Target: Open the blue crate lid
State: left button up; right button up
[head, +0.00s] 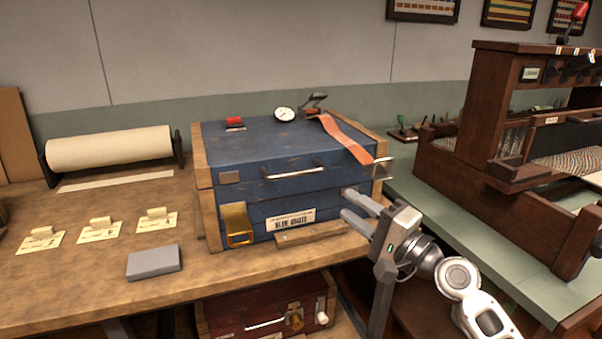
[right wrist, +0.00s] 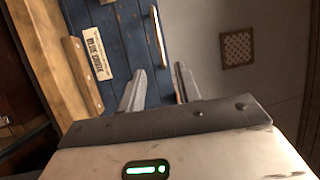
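The blue crate (head: 275,209) stands on the wooden workbench, with its label on the front. Its blue lid (head: 255,150) is down. A metal handle (head: 293,171) runs along the lid's front and also shows in the right wrist view (right wrist: 158,35). A brass latch plate (head: 236,219) hangs at the front left. My right gripper (head: 350,204) is open and empty at the crate's front right corner, right of the handle; contact cannot be told. In the right wrist view its two fingers (right wrist: 159,88) are apart, pointing along the crate's front. My left gripper is not in view.
On the lid lie a red-topped item (head: 234,122), a white dial (head: 284,114), a dark tool (head: 314,104) and an orange strap (head: 346,138). A grey block (head: 154,262) and paper cards lie left. A red crate (head: 262,310) sits below; a loom (head: 495,130) stands right.

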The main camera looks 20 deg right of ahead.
aim_at(304, 174)
jog(key=p+x, duration=0.2)
jog(key=x, duration=1.2)
jog(key=shift+w+a, duration=0.15)
jog(key=shift+w, duration=0.05)
grip_shut()
